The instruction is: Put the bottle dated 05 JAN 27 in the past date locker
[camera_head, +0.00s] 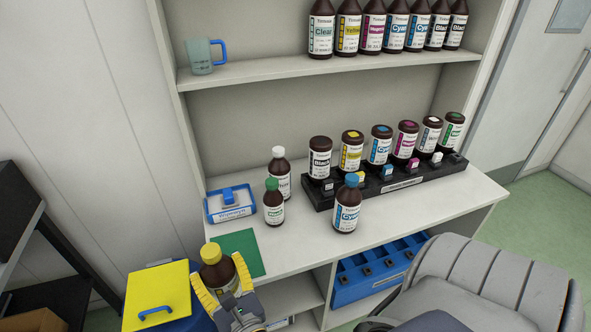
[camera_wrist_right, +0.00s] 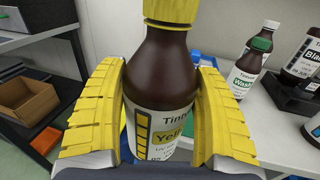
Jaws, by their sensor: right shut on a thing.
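My right gripper (camera_head: 224,280) is shut on a brown bottle with a yellow cap (camera_head: 212,254). In the right wrist view its yellow fingers (camera_wrist_right: 160,90) stand on either side of this upright bottle (camera_wrist_right: 165,72), whose label reads "Yellow" in part; no date is legible. The gripper is at the front left end of the counter, near the green mat (camera_head: 238,250). To its left is a blue box with a yellow lid and blue handle (camera_head: 160,290); I cannot read any marking that names it as the locker. My left gripper is not in view.
A white-capped bottle (camera_head: 279,166), a green-capped bottle (camera_head: 273,205) and a blue-capped bottle (camera_head: 347,208) stand on the counter. Behind them is a black rack (camera_head: 400,184) with several bottles. A blue tray (camera_head: 215,208) lies left; a blue divided crate (camera_head: 350,285) sits below.

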